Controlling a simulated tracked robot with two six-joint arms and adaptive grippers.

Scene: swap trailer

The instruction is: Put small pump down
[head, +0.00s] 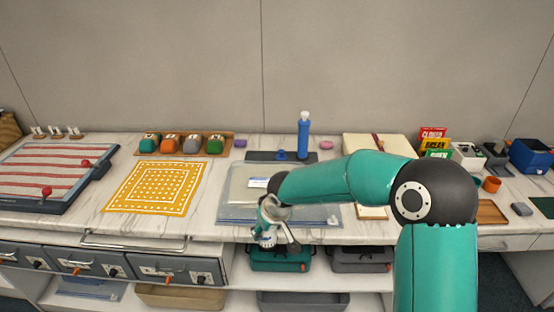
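A blue upright cylinder with a pale top (304,138), which looks like the small pump, stands on a dark mat (256,156) at the back of the counter. A small blue piece (282,155) sits beside it on the mat. My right gripper (272,240) hangs at the counter's front edge, in front of a clear flat bag (232,212) with a pale folded thing in it. The gripper is well apart from the blue cylinder. Its fingers are small and angled, so I cannot tell whether they are open or hold anything. My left gripper is not in view.
A yellow patterned cloth (155,187) and a striped board (45,180) lie to the left. Several coloured rounded items stand on a wooden rack (226,137). A cream box (375,145) stands behind my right arm. Drawers (170,268) and shelf bins (280,258) are below.

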